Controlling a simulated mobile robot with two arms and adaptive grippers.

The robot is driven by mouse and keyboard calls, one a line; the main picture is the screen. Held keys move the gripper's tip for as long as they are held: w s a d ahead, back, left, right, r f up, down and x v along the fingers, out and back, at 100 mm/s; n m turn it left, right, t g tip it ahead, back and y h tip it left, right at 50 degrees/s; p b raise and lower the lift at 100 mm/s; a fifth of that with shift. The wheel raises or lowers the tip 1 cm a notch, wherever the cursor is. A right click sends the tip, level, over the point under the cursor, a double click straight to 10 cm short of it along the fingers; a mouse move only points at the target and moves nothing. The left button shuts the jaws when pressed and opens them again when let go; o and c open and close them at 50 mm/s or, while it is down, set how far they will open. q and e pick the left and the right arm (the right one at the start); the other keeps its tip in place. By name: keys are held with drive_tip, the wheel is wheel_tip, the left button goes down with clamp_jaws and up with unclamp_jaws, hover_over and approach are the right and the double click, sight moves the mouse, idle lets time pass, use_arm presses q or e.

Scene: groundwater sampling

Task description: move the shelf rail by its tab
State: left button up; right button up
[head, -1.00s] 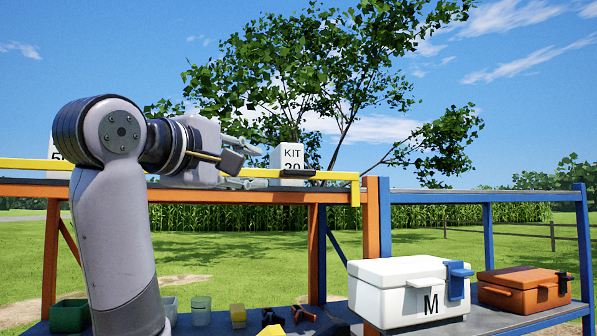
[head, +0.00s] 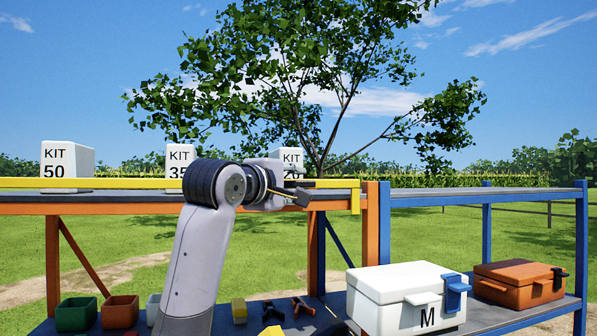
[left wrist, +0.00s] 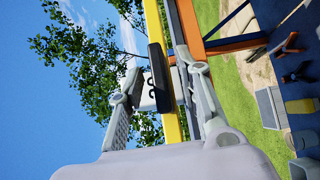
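The yellow shelf rail (head: 110,183) runs along the front of the orange shelf, with its right end turned down. It also crosses the left wrist view (left wrist: 154,22). Its black tab (left wrist: 159,80) lies between the fingers of my left gripper (left wrist: 156,85) in that view. The fingers are spread with gaps on both sides of the tab, so the gripper is open. In the head view my left gripper (head: 299,178) is at the rail's right part, and its wrist partly covers rail and fingers. My right gripper is not in view.
White kit boxes marked 50 (head: 66,160) and 35 (head: 180,157) stand on the upper shelf. Another kit box (head: 291,157) is just behind my left gripper. A white M box (head: 400,298) and an orange box (head: 505,290) sit lower right.

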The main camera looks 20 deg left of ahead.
use_arm(q)
drive_tip(key=shift+w+d, duration=0.1)
drive_tip(key=shift+w, duration=0.4)
clamp_jaws()
idle(0.6)
